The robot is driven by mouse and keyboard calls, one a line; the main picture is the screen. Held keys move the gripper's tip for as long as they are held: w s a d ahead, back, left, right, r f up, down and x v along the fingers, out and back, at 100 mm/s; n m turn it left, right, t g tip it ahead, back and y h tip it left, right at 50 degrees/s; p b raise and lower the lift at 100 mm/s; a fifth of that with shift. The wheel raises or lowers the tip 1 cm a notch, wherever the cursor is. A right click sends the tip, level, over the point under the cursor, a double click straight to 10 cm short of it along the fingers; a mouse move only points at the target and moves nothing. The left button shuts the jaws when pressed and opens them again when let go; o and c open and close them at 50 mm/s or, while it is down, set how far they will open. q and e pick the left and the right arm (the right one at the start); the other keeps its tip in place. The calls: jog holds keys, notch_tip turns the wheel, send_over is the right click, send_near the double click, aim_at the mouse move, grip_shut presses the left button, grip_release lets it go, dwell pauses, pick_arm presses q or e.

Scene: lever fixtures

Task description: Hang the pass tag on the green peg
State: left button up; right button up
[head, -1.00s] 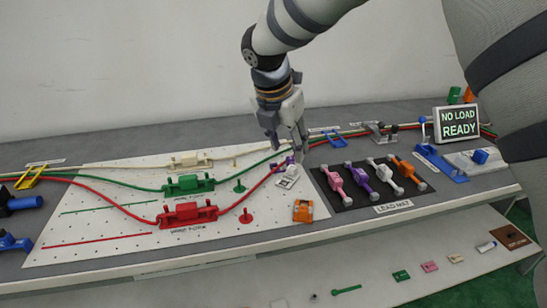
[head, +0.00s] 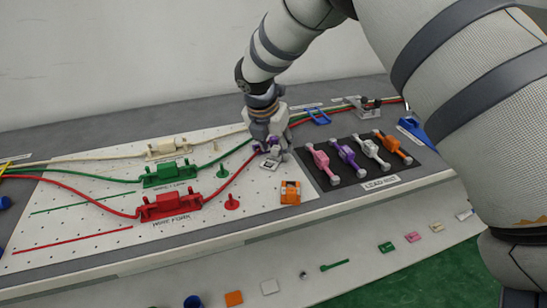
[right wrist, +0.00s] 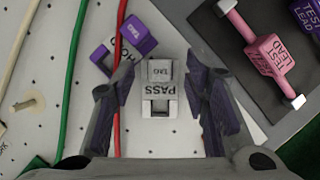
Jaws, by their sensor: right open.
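The pass tag (right wrist: 158,104) is a light grey tag lettered PASS TAG, lying on the white pegboard. In the head view the tag (head: 277,159) shows just below my right gripper (head: 270,149). In the right wrist view my right gripper (right wrist: 161,85) is open, one finger on each side of the tag, with gaps visible between fingers and tag. The green peg (head: 221,172) stands on the board left of the gripper, below the green cable. My left gripper is not in view.
A purple tag (right wrist: 137,37) lies beside the pass tag, by the red cable (right wrist: 118,60). An orange tag (head: 290,192) lies nearer the front. A red peg (head: 231,203) stands in front of the green one. The dark mat (head: 340,183) with coloured leads is at right.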

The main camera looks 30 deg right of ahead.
jog(key=c, duration=0.9)
jog(key=shift+r, duration=0.15)
